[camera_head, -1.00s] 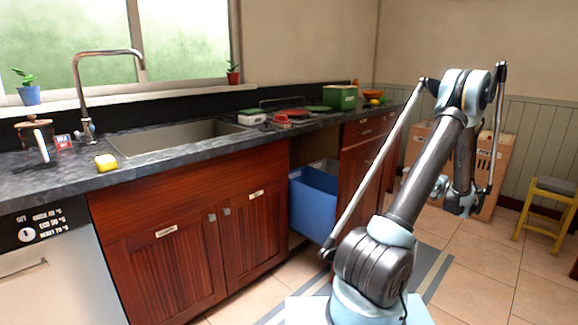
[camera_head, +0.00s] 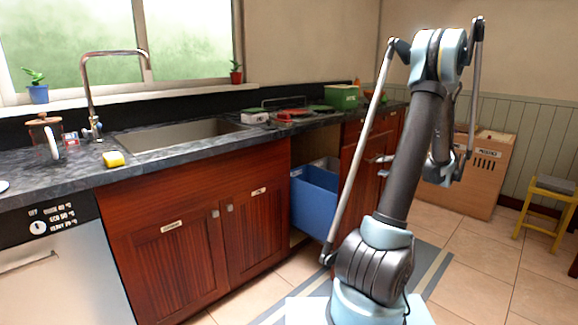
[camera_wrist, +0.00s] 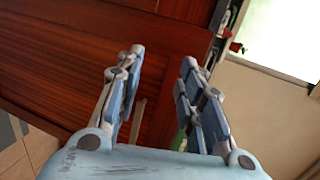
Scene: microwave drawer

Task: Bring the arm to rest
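My gripper (camera_wrist: 162,70) shows in the wrist view with its two blue-grey fingers spread apart. Nothing is between the fingertips. Behind the fingers is the dark red wood of the cabinets (camera_wrist: 60,60). In the head view my arm stands upright at the right, bent at a high elbow, with the forearm hanging down on its far side.
A blue bin (camera_head: 314,203) stands pulled out of the lower cabinet left of my arm. A dark counter with a sink (camera_head: 180,135) runs along the wall. A wooden box (camera_head: 478,175) and a yellow stool (camera_head: 548,212) stand at the right. Tiled floor between is clear.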

